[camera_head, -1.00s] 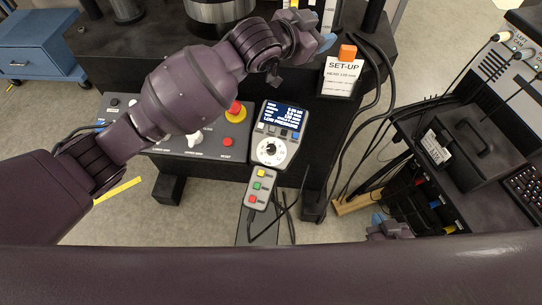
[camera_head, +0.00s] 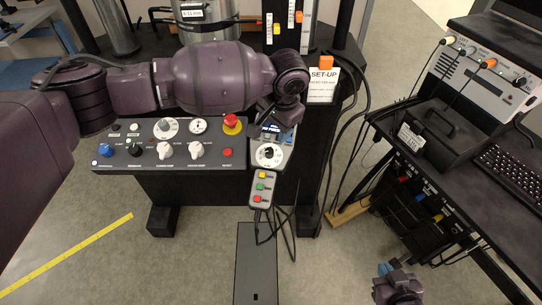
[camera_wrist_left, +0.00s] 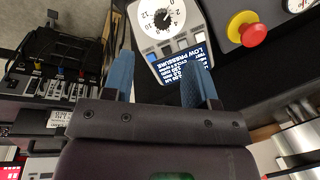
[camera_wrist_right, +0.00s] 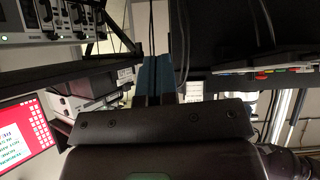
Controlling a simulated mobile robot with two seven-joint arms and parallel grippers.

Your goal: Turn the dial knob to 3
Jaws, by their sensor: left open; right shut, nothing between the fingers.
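The dial knob (camera_head: 268,153) is a small dark knob on a round white numbered face, on a grey hand-held control box (camera_head: 262,178). It also shows upside down at the top of the left wrist view (camera_wrist_left: 163,17); its exact setting is too small to read. My left gripper (camera_head: 273,122) is open and empty, just above the dial at the box's display. In the left wrist view its blue fingers (camera_wrist_left: 163,78) are spread either side of the "LOW PRESSURE" display, short of the knob. My right gripper (camera_head: 384,271) is low at the right, also seen shut and empty in its wrist view (camera_wrist_right: 157,75).
A control panel (camera_head: 125,165) with several knobs and a red emergency button (camera_head: 232,122) lies left of the box. Coloured buttons (camera_head: 261,187) sit below the dial. Cables hang at the right. A dark bench (camera_head: 490,200) with instruments stands at the right.

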